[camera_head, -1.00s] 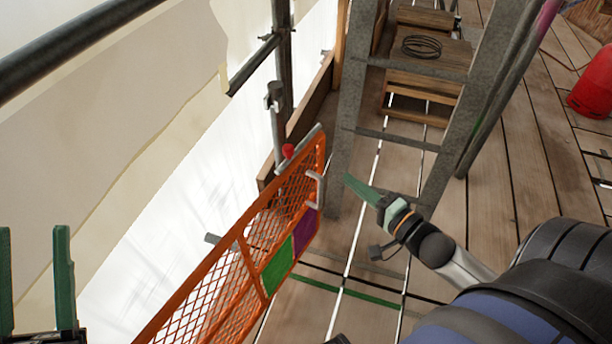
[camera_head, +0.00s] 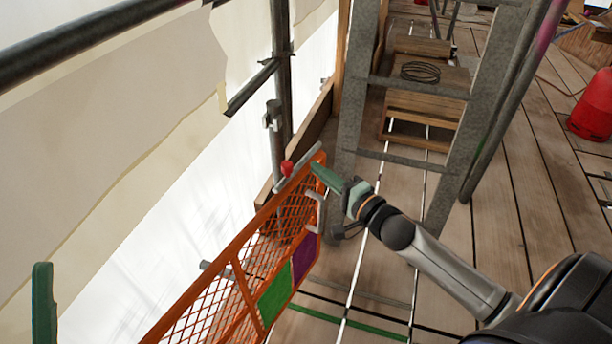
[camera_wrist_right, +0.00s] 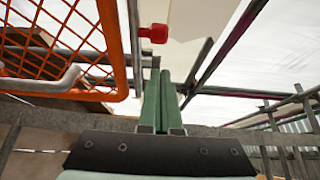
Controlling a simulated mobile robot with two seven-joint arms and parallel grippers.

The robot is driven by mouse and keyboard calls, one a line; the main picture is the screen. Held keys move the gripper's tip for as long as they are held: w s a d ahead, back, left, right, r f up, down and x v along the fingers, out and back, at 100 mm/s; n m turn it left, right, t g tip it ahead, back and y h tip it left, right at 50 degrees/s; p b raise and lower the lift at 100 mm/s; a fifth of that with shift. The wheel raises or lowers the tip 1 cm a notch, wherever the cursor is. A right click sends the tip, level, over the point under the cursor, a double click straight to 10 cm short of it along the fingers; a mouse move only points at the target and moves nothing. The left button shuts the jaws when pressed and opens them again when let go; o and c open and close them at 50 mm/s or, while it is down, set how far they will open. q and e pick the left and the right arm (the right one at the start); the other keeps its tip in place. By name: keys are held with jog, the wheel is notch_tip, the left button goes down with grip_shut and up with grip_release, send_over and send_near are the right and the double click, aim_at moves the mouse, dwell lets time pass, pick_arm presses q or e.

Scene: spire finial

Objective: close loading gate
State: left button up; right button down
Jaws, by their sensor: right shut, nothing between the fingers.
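The orange mesh loading gate (camera_head: 240,262) runs from the lower left up to the middle of the head view, with a green and a purple panel. Its grey handle (camera_head: 315,212) sits on the end bar, and a red knob (camera_head: 287,167) is near its top corner. My right gripper (camera_head: 318,171) is shut and empty, its green fingers at the gate's top end corner; contact cannot be told. In the right wrist view the shut fingers (camera_wrist_right: 163,85) point up beside the gate's orange frame (camera_wrist_right: 112,45), below the red knob (camera_wrist_right: 154,33). One finger of my left gripper (camera_head: 43,305) shows at the lower left.
A grey scaffold post (camera_head: 279,80) with a clamp stands beyond the gate's end. A grey ladder-like frame (camera_head: 352,110) stands right of it. Wooden steps with a wire coil (camera_head: 420,72) and a red container (camera_head: 592,108) are farther back.

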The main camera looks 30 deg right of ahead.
pick_arm(q)
jog(key=shift+f+b, duration=0.3)
jog(key=shift+f, duration=0.3)
pick_arm(e)
jog(key=shift+w+a, duration=0.45)
jog(key=shift+a, duration=0.3)
jog(key=shift+w+a, duration=0.4)
jog(key=shift+a, duration=0.3)
pick_arm(q)
jog(key=shift+r, duration=0.2)
pick_arm(e)
jog(key=w+a, duration=0.7)
jog(key=w, duration=0.5)
jog(key=shift+w+a, duration=0.25)
jog(key=shift+w, duration=0.05)
pick_arm(q)
jog(key=shift+d, duration=0.1)
jog(key=shift+p, duration=0.3)
